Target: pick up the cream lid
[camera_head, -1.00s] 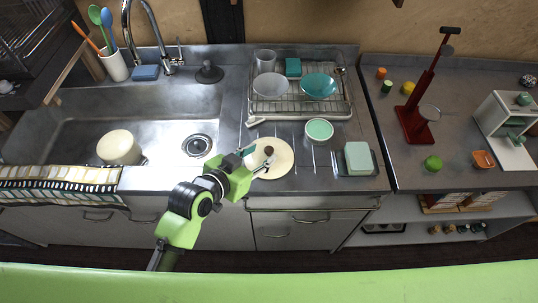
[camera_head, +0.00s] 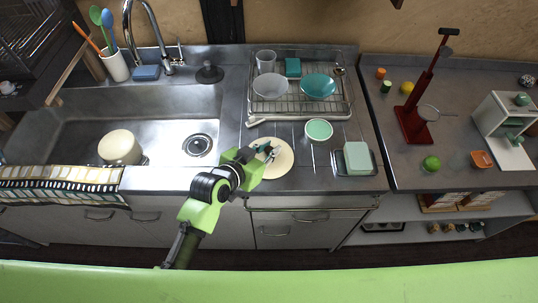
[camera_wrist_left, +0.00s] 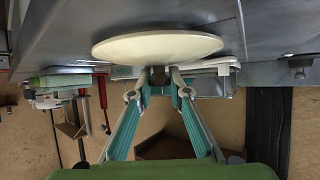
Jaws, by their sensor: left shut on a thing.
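The cream lid (camera_head: 283,166) is a flat round disc on the steel counter, right of the sink. Its dark knob (camera_wrist_left: 158,74) is at the centre and shows between the fingertips in the wrist view, below the pale disc (camera_wrist_left: 158,46). My left gripper (camera_head: 267,152) reaches over the lid from the front left. Its teal fingers (camera_wrist_left: 160,78) are shut on the knob, which they hide in the head view. I cannot tell whether the lid touches the counter. My right gripper is not in view.
A cream pot (camera_head: 120,147) stands in the sink at left. Behind the lid is a dish rack (camera_head: 301,107) with bowls. A mint bowl (camera_head: 319,130), cutlery and a pale green block (camera_head: 357,156) are close on the right. A red stand (camera_head: 415,114) is farther right.

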